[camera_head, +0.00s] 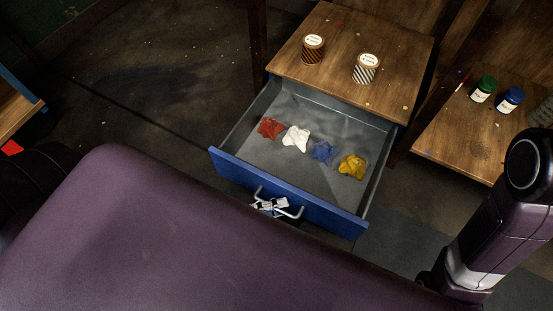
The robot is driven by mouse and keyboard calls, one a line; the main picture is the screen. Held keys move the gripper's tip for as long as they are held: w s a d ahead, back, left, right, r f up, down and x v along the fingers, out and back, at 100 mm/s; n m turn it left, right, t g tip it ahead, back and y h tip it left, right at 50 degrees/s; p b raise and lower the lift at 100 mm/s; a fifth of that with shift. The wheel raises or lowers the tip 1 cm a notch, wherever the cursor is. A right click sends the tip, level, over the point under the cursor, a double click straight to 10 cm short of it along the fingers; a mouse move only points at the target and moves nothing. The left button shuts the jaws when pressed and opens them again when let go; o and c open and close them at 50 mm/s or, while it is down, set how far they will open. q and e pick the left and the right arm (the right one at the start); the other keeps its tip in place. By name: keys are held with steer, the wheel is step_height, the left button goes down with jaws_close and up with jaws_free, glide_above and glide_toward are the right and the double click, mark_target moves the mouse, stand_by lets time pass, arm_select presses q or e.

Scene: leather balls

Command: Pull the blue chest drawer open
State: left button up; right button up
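The blue chest drawer (335,219) is pulled well out from under the wooden chest top (330,62). Its grey inside shows, with a red, a white, a blue and a yellow crumpled piece lying in a row. A metal bar handle (293,213) is on the blue front. My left gripper (269,205) is at the handle, with its pale fingers closed around the middle of the bar. The rest of that gripper is hidden behind my large purple arm part. My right gripper is out of view; only a purple link of mine shows at the right.
A brown-striped can (313,49) and a grey-striped can (365,68) stand on the chest top. A green jar (483,89) and a blue jar (510,99) stand on a wooden surface (455,135) at right. Dark floor left of the drawer is clear.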

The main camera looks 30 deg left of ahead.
arm_select(q)
steer(key=v, duration=1.2)
